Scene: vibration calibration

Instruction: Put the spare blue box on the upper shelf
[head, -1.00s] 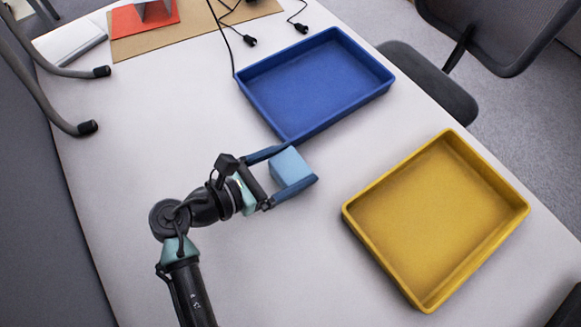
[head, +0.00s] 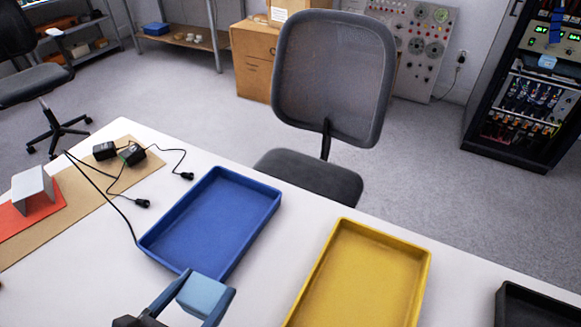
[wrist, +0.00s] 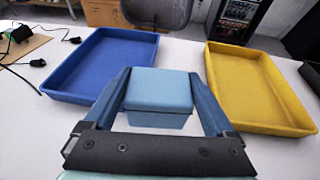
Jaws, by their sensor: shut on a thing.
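A light blue box (head: 203,297) is held between the fingers of my gripper (head: 208,287), at the bottom of the head view. In the wrist view the box (wrist: 158,92) sits level between the two blue fingers of my gripper (wrist: 160,85), above the white table. A metal shelf unit (head: 185,40) stands against the back wall. Its visible wooden board carries a blue box (head: 156,29) and small pale items. Its upper part is cut off by the frame. Another shelf unit (head: 106,48) at far left holds several boxes.
A blue tray (head: 205,222) and a yellow tray (head: 365,275) lie empty on the white table (head: 285,225). Cables and adapters (head: 130,153) lie at left. A grey chair (head: 332,80) stands behind the table; another is at far left. Open carpet (head: 205,115) lies between.

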